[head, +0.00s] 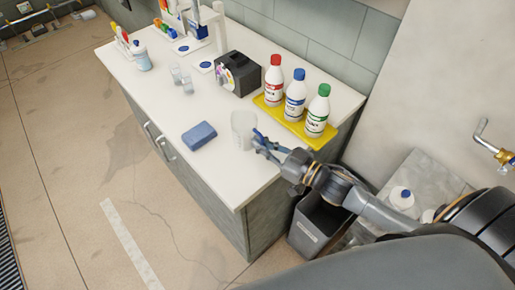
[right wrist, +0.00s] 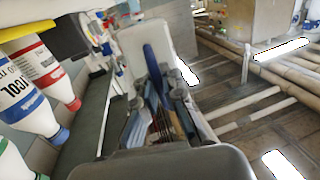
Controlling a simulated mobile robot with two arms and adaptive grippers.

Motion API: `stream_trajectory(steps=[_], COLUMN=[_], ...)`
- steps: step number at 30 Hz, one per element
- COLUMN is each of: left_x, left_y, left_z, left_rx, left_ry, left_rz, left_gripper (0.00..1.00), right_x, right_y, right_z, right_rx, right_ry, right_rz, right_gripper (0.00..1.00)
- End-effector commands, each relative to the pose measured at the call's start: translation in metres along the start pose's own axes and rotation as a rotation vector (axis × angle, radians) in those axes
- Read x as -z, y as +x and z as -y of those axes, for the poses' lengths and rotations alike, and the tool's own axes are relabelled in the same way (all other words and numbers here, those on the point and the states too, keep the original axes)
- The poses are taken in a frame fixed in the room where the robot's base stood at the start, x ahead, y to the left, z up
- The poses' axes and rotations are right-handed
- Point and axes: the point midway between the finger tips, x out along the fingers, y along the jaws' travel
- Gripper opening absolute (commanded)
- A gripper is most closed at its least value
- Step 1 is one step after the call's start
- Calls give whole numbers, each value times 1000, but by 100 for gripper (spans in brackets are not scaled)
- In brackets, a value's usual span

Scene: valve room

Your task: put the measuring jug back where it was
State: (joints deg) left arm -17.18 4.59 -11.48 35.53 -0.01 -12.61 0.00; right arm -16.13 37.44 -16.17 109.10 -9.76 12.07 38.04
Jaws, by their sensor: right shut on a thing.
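The measuring jug (head: 242,127) is a whitish, translucent, upright vessel over the right part of the white counter. My right gripper (head: 262,142) is at its right side and shut on it. Whether the jug's base touches the counter I cannot tell. In the right wrist view the jug (right wrist: 140,42) is a pale shape just beyond the fingers of my right gripper (right wrist: 160,100), with a blue strip in front of it. Its markings are not readable. My left gripper is not in view.
A blue sponge (head: 199,135) lies left of the jug. A yellow tray (head: 266,104) with red-, blue- and green-capped bottles stands behind right. A black box (head: 238,74) and small clear beakers (head: 182,78) stand farther back. A dark bin (head: 318,222) is below the counter's right end.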

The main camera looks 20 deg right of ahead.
Motion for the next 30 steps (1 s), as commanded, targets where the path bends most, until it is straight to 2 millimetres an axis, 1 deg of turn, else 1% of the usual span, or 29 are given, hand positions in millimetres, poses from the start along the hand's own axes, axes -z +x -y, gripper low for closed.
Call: stream_trajectory(steps=[1,9,12,15,18,25,28,30], left_x=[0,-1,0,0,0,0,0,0], left_y=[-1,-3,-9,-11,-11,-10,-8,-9], left_z=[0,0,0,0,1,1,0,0], left_rx=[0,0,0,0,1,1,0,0], left_ry=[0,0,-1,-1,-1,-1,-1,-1], left_rz=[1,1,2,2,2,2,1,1], left_gripper=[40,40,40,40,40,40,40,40], right_x=[-5,-24,-38,-48,-53,-54,-57,-56], right_y=[6,19,17,17,17,17,17,17], right_z=[-3,-9,-8,-8,-8,-8,-8,-8], right_rx=[-1,0,-2,-1,0,1,1,1], right_ry=[1,0,3,2,-1,-1,-1,-1], right_rz=[-2,-2,1,-1,-1,-1,-1,0], right_gripper=[0,0,0,0,0,0,0,16])
